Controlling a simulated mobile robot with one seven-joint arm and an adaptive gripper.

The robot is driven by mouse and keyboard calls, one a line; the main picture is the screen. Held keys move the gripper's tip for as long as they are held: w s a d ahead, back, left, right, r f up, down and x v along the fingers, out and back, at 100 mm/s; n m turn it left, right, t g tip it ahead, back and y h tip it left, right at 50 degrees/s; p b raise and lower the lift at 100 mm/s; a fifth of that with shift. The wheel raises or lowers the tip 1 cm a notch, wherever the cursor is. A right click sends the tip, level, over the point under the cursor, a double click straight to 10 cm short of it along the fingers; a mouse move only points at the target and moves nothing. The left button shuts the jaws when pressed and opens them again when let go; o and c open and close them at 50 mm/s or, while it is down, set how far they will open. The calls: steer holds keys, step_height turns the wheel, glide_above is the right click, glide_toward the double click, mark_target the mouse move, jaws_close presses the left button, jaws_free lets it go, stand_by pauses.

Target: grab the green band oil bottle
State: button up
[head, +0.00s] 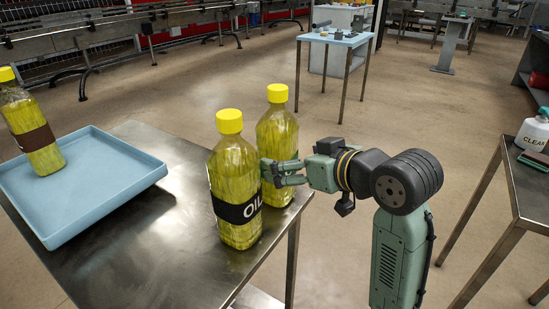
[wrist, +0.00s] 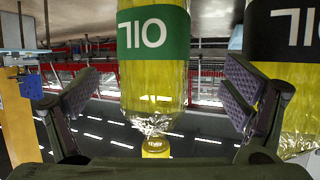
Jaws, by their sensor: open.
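The green band oil bottle (wrist: 153,85) stands upright in the middle of the upside-down wrist view, between my two open fingers, with clear gaps on both sides. How deep the bottle sits between the fingers is hard to tell.
A black band oil bottle (head: 233,180) stands very close in front, and in the wrist view (wrist: 285,50) beside one finger. A brown band bottle (head: 31,128) stands on a blue tray (head: 110,160). The metal table's (head: 150,240) right edge is near the bottles.

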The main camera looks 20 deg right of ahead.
steer(key=p+x, duration=0.1)
steer(key=x, duration=0.6)
steer(key=shift+w+d, duration=0.15)
steer(key=shift+w, duration=0.15)
steer(key=shift+c, duration=0.4)
steer(key=shift+r, duration=0.15)
steer(key=c, duration=2)
